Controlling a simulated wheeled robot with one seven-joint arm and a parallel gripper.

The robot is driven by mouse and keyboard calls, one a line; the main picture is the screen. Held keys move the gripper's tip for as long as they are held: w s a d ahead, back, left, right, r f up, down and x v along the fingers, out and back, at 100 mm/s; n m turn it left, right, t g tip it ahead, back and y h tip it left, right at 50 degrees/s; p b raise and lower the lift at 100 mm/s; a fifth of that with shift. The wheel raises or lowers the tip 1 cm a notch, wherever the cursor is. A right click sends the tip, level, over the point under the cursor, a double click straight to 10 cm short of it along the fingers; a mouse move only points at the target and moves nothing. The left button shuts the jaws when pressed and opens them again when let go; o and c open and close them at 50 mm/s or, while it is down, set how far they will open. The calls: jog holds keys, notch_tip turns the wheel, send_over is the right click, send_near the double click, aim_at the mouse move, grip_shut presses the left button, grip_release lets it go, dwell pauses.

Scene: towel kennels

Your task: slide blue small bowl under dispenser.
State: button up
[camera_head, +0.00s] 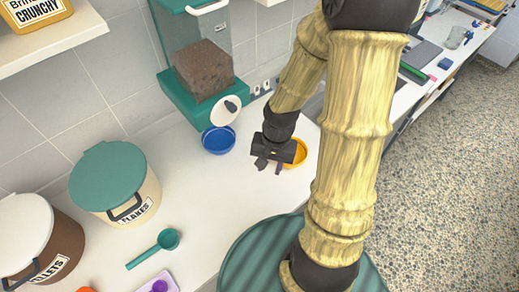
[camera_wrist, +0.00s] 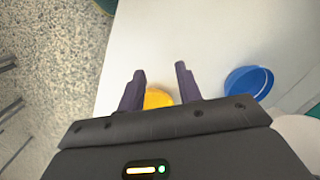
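The blue small bowl (camera_head: 219,139) stands on the white counter, just in front of the teal dispenser (camera_head: 200,75) with its brown contents and pale round knob (camera_head: 226,110). My gripper (camera_head: 268,166) is to the right of the blue bowl, apart from it, above the counter beside a yellow bowl (camera_head: 300,152). In the wrist view, the blue bowl (camera_wrist: 248,84) is to the right of my fingers. My gripper's two dark fingers (camera_wrist: 160,82) are spread apart with nothing held between them. Part of the yellow bowl (camera_wrist: 157,98) shows behind them, mostly hidden by the gripper body.
A teal-lidded flakes bin (camera_head: 115,180) and a brown pellets bin (camera_head: 38,240) stand at the left. A teal scoop (camera_head: 155,248) lies on the counter in front. The counter between the scoop and bowls is clear. A tiled wall is behind.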

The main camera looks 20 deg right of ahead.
aim_at(210, 151)
jog(key=f+m+y, duration=0.1)
jog(key=f, duration=0.1)
jog(key=a+f+m+b, duration=0.1)
jog(key=f+m, duration=0.1)
jog(key=f, duration=0.1)
jog(key=f+m+y+b, duration=0.1)
jog(key=f, duration=0.1)
jog(key=shift+s+a+f+g+y, duration=0.1)
jog(key=shift+a+f+g+y, duration=0.2)
jog(key=shift+g, duration=0.1)
jog(key=f+m+y, duration=0.1)
jog(key=w+a+f+m+y+b, duration=0.1)
jog(key=m, duration=0.1)
jog(key=w+a+m+t+y+b, duration=0.1)
jog(key=m, duration=0.1)
jog(key=shift+w+f, duration=0.25)
jog(key=shift+f, duration=0.15)
jog(key=w+m+t+y+b, duration=0.1)
jog(key=w+m, duration=0.1)
jog(key=w+r+m+t+y+b, duration=0.1)
jog(key=w+m+t+y, duration=0.1)
jog(key=m, duration=0.1)
jog(key=shift+w+d+b, duration=0.15)
jog(key=shift+d+b, duration=0.05)
jog(key=shift+b, duration=0.15)
jog(key=w+d+r+m+t+y+b, duration=0.1)
jog(key=w+d+r+m+t, duration=0.2)
jog(key=w+d+r+m, duration=0.1)
jog(key=shift+m+t+y, duration=0.4)
jog(key=shift+a+f, duration=0.1)
